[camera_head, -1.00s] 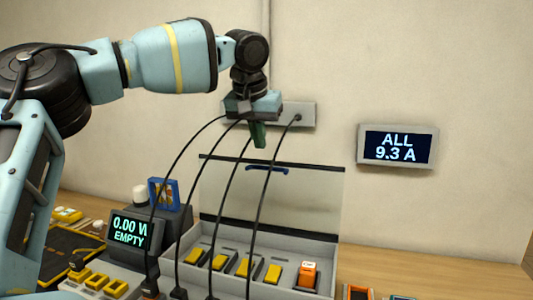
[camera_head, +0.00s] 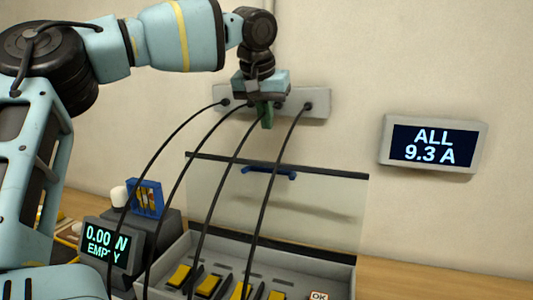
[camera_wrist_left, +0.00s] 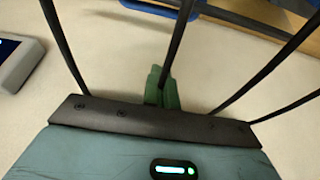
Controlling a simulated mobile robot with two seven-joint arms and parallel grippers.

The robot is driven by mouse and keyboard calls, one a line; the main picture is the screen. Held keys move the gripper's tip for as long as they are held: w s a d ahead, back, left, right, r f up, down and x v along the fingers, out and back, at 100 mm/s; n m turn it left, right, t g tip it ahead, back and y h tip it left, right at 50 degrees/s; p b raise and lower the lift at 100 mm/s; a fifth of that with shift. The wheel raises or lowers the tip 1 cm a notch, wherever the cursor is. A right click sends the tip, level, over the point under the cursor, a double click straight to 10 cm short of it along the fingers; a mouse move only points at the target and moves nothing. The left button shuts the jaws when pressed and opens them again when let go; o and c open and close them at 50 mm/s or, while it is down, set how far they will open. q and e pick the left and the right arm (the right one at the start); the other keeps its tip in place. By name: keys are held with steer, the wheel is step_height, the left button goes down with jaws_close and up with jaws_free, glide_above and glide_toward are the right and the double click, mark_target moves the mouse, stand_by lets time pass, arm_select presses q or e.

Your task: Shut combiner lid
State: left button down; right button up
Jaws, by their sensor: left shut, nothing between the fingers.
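The combiner box (camera_head: 345,271) is a grey case on the bench. Its clear lid (camera_head: 230,200) stands open and upright behind it, with a dark top edge and a blue handle (camera_head: 270,173). A blue piece, apparently this handle (camera_wrist_left: 187,10), shows at the top of the left wrist view. My left gripper (camera_head: 267,117) is above the lid's top edge, pointing down, apart from the handle. Its green fingers (camera_wrist_left: 162,90) are shut and empty. My right gripper is in neither view.
Several black cables hang from a grey wall block (camera_head: 318,103) and pass in front of the lid. Yellow switches (camera_head: 208,284) fill the box. A meter reading "0.00" and "EMPTY" (camera_head: 105,245) stands left. A wall screen (camera_head: 432,144) reads "ALL 9.3 A".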

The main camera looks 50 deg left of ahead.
arm_select(q)
step_height(320, 180, down, 9)
steer(key=p, duration=0.1)
steer(key=shift+f, duration=0.2)
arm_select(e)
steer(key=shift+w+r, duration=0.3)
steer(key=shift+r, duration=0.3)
arm_select(q)
steer(key=shift+s, duration=0.15)
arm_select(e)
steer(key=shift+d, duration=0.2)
